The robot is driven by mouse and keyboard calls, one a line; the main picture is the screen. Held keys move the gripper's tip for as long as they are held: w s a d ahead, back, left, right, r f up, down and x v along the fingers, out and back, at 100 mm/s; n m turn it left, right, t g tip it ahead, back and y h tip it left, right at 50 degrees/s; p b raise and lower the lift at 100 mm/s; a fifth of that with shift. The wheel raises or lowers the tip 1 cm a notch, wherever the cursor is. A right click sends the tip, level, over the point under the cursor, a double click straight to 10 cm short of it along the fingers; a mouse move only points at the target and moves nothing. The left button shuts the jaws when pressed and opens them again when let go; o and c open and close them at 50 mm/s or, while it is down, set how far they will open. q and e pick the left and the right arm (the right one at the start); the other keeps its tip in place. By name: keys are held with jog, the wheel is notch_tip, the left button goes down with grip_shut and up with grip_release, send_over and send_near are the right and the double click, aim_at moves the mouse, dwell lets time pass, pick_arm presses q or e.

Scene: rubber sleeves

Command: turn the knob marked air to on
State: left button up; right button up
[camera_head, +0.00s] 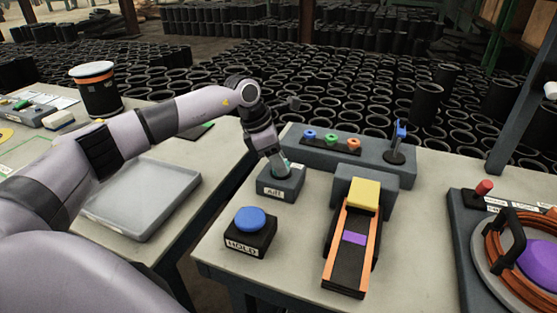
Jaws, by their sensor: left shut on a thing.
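The grey box marked AIR (279,188) stands on the right-hand table, behind the blue HOLD button. A small teal knob (284,169) shows on top of it, mostly hidden by my left gripper. My left gripper (279,164) points down at the box from above and is shut on the knob. The knob's setting and any on mark cannot be made out. My right gripper is not in view.
The HOLD button (250,221) is in front of the AIR box. A grey tray (135,197) lies on the left table, across a gap.

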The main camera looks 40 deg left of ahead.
pick_arm(q)
jog(key=o, duration=1)
jog(key=shift+v, duration=3.6)
